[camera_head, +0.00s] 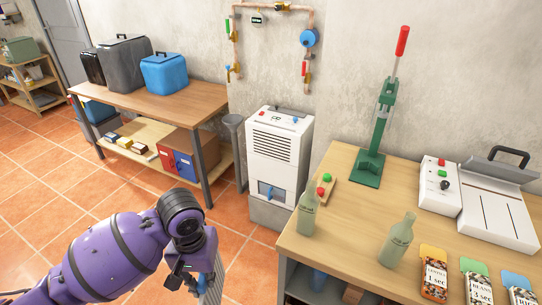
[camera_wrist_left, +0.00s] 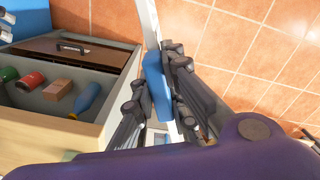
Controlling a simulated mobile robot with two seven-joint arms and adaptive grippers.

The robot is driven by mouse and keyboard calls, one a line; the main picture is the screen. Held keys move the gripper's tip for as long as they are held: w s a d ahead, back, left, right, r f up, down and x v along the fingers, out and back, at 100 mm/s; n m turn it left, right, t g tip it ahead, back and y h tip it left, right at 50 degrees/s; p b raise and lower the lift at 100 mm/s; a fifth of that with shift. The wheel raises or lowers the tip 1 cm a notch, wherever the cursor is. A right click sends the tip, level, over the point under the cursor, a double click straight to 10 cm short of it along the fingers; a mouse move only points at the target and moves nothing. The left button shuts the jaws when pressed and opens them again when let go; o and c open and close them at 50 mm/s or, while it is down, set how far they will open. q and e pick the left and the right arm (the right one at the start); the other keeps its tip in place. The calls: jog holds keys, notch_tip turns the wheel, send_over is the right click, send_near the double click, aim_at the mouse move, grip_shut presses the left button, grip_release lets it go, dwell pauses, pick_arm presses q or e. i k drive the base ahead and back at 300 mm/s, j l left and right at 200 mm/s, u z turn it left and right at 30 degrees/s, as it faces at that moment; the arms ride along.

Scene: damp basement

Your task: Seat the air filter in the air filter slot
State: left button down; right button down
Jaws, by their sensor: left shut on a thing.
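My left gripper (camera_head: 200,262) is low in the head view, beside the left end of the right workbench. It is shut on the air filter (camera_head: 212,287), a flat piece with pale pleats and a blue part, partly hidden by my gripper. In the left wrist view the blue part of the filter (camera_wrist_left: 154,84) sits between the fingers of my left gripper (camera_wrist_left: 157,80), with a white strip running up from it. A white dehumidifier-like unit (camera_head: 278,155) stands against the wall, apart from the filter. I cannot clearly make out the air filter slot. My right gripper is not in view.
The right workbench (camera_head: 345,215) carries two bottles, a green lever press (camera_head: 370,165), a white machine (camera_head: 498,215) and seed packets. Its lower shelf holds bottles and blocks. A left workbench (camera_head: 180,103) carries bins. Tiled floor (camera_head: 240,245) is open between them.

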aim_at(274, 157)
jog(key=i+j+z, duration=0.15)
jog(key=j, duration=0.3)
jog(key=j+z, duration=0.15)
jog(key=j, duration=0.3)
jog(key=i+j+z, duration=0.15)
jog(key=j, duration=0.15)
jog(key=i+j+z, duration=0.15)
jog(key=j, duration=0.15)
jog(key=i+j+z, duration=0.15)
jog(key=j, duration=0.15)
jog(key=i+j+z, duration=0.5)
jog(key=j, duration=0.3)
